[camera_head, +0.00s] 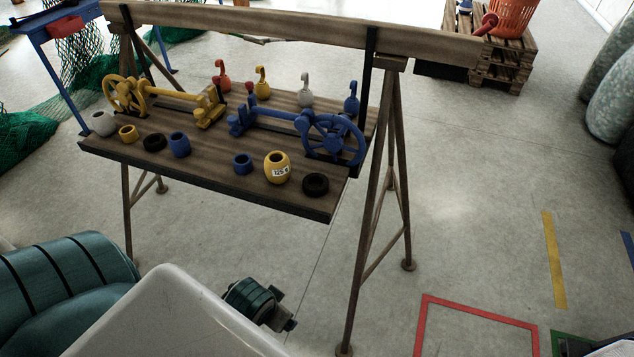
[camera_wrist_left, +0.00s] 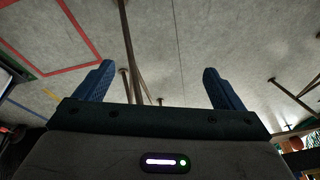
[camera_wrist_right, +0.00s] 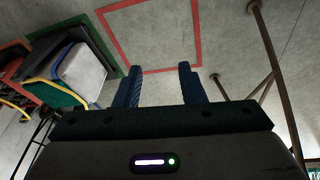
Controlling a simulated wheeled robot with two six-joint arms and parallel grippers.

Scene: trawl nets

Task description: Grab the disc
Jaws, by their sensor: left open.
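The tilted wooden work board (camera_head: 215,187) carries several small ring-like and barrel-like pieces along its near edge. A flat black ring (camera_head: 315,185) lies near the right corner and another black ring (camera_head: 154,142) lies towards the left. I cannot tell which piece is the disc; these two look most disc-like. My left gripper (camera_wrist_left: 156,82) is open and empty, fingers wide apart. My right gripper (camera_wrist_right: 160,82) is open and empty, with a narrower gap. Both wrist views show floor and stand legs, with no black ring.
Blue (camera_head: 310,125) and yellow (camera_head: 160,92) wheeled spindles sit on the board, with hooked weights behind. A wooden beam (camera_head: 300,27) spans above it. Stand legs (camera_head: 391,190) flank the board. A white rim (camera_head: 165,310) stands in front.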

